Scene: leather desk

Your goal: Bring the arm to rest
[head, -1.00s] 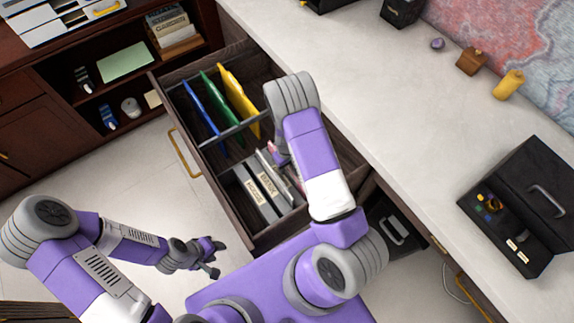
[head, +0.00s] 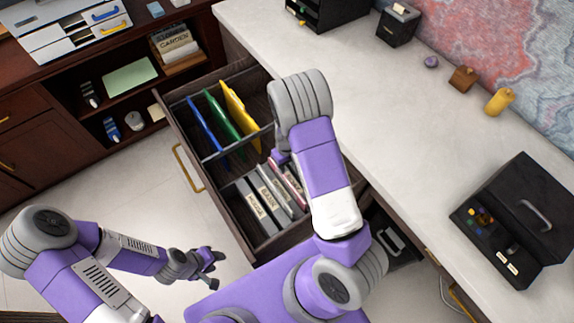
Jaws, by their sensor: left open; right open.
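My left gripper (head: 209,268) hangs open and empty over the floor, left of the open drawer (head: 222,205). My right arm reaches over the drawer and bends down at its grey elbow. Its gripper (head: 281,157) shows only as a small purple part beside the forearm, above the drawer near the binders. Its fingertips are mostly hidden, and I see nothing held in it. The drawer holds a blue folder (head: 203,128), a green folder (head: 222,122) and a yellow folder (head: 238,112) at the back. Several grey binders (head: 260,203) and a pink binder (head: 289,182) stand in front.
A dark shelf cabinet (head: 60,115) stands at the left. The floor (head: 130,195) between is clear.

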